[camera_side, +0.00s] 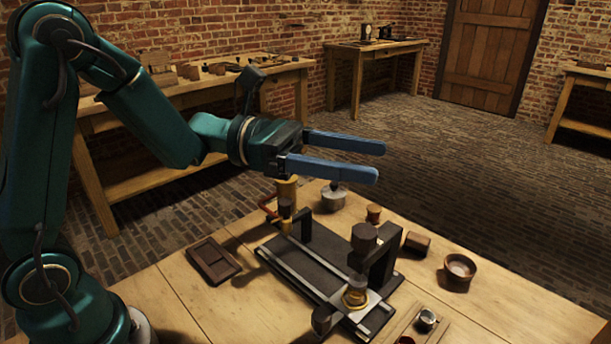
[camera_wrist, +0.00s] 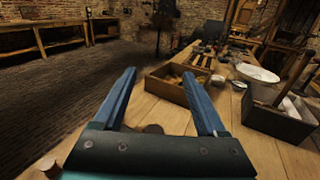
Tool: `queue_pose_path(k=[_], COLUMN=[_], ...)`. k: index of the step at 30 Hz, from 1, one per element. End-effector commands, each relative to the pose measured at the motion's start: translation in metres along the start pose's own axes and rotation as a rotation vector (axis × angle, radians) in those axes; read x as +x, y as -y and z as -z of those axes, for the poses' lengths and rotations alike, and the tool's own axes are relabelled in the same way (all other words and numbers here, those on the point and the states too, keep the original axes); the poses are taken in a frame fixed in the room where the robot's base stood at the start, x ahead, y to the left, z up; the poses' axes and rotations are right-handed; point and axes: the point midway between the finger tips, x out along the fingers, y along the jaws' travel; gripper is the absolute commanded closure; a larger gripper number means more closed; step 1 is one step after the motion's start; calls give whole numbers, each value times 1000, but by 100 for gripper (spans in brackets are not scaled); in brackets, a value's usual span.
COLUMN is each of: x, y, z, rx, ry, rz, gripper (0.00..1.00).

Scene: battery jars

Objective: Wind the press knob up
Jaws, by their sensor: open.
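The press stands on a dark slotted base plate (camera_side: 290,268) on the wooden table. Its dark round knob (camera_side: 364,238) sits at the top of the black press frame (camera_side: 384,262). Below the knob, a small brass-coloured round piece (camera_side: 355,297) rests on a pale plate. My gripper (camera_side: 381,162) is level in the air, well above the press, with its two blue fingers spread and nothing between them. It also shows open in the wrist view (camera_wrist: 159,73). The press knob cannot be made out in the wrist view.
Around the press are a brown tray (camera_side: 214,261), a lidded grey pot (camera_side: 333,199), a brown bowl (camera_side: 459,270) and a small wooden block (camera_side: 417,242). A brass cylinder (camera_side: 286,192) stands behind the base. In the wrist view, a wooden box (camera_wrist: 170,90) lies beyond the fingers.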

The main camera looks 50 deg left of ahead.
Motion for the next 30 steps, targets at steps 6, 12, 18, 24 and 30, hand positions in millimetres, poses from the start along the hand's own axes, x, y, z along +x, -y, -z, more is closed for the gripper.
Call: queue_pose_path(k=[6,12,18,24,30], x=[0,0,0,9,32], y=[0,0,0,0,1], z=[48,93,115,118,118], rx=[-12,-10,-1,3,4], ry=[-4,-3,0,0,0], rz=[-2,-2,-2,1,3], gripper=[26,26,26,26,26])
